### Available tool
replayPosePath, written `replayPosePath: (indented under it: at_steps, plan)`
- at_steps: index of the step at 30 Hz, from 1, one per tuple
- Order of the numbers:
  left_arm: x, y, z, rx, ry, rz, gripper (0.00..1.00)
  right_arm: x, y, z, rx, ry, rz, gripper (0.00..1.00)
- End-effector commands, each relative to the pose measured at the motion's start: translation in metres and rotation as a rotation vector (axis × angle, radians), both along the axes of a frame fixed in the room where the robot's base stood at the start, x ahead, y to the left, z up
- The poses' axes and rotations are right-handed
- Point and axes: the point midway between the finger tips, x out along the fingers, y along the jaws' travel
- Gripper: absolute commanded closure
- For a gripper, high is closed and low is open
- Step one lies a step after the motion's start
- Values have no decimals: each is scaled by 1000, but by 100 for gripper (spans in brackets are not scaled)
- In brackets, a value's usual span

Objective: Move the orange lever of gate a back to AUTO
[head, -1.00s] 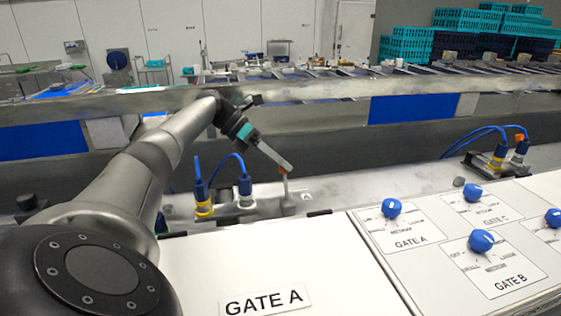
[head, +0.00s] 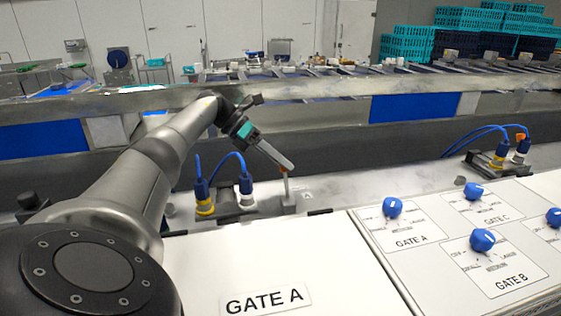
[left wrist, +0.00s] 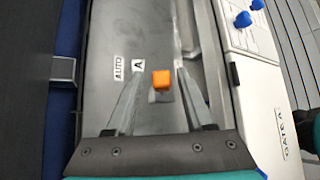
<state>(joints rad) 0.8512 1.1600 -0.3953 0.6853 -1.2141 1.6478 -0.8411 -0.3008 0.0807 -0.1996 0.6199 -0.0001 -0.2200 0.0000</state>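The orange lever of gate A (left wrist: 161,79) shows in the left wrist view as an orange knob between my left fingertips. Gaps show on both sides of the knob, so the fingers look apart from it. The AUTO label (left wrist: 121,68) and the A label (left wrist: 138,65) lie on the metal plate to the left of the knob. My left gripper (left wrist: 160,74) is open around the knob. In the head view my left gripper (head: 288,166) points down at the lever's post (head: 286,187), and its fingers hide most of the knob. My right gripper is not in view.
Blue-cabled connectors (head: 204,195) stand just left of the lever. A white panel with the GATE A sign (head: 264,300) lies in front. A control panel with blue knobs (head: 392,207) is at the right. A metal rail (head: 330,88) runs behind.

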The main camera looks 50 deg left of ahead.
Motion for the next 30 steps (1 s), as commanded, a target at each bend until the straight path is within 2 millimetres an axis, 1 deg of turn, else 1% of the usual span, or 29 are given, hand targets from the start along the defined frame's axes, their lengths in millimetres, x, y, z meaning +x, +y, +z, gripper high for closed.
replayPosePath:
  at_steps: [8,11,14,21,30]
  plan:
    - [0,0,1,1,-2,-1,43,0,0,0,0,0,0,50]
    - [1,0,6,1,-4,0,43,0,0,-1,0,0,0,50]
    - [1,1,18,2,-7,1,43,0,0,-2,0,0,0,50]
    - [1,1,61,2,-8,0,43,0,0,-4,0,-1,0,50]
    - [1,0,109,-1,-6,-1,43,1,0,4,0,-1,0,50]
